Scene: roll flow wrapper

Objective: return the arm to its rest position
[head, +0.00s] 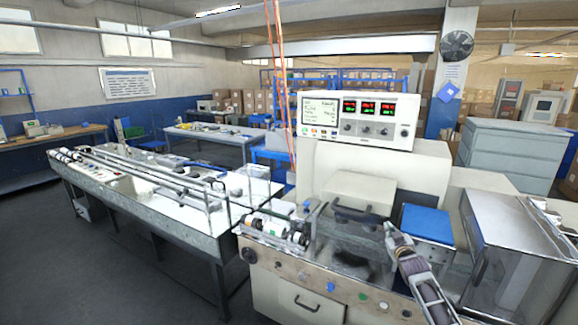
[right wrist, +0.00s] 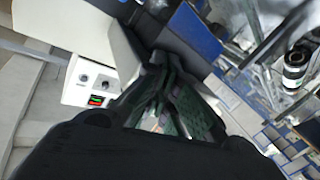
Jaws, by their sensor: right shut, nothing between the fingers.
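My right gripper (head: 389,229) shows in the head view at the end of my right arm, which comes in from the lower right. It is over the front of the flow wrapper (head: 282,269), beside the dark clear-covered section (head: 345,240). I cannot tell whether it touches the cover. In the right wrist view the dark fingers of the right gripper (right wrist: 160,62) come together at their tips, with nothing between them. My left gripper is in neither view.
A control box (head: 357,119) with a screen and red-green displays stands on the wrapper. A blue pad (head: 426,222) lies right of the gripper, and a steel cabinet (head: 508,245) stands further right. A long conveyor table (head: 150,190) runs to the left. Open floor (head: 60,270) lies front left.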

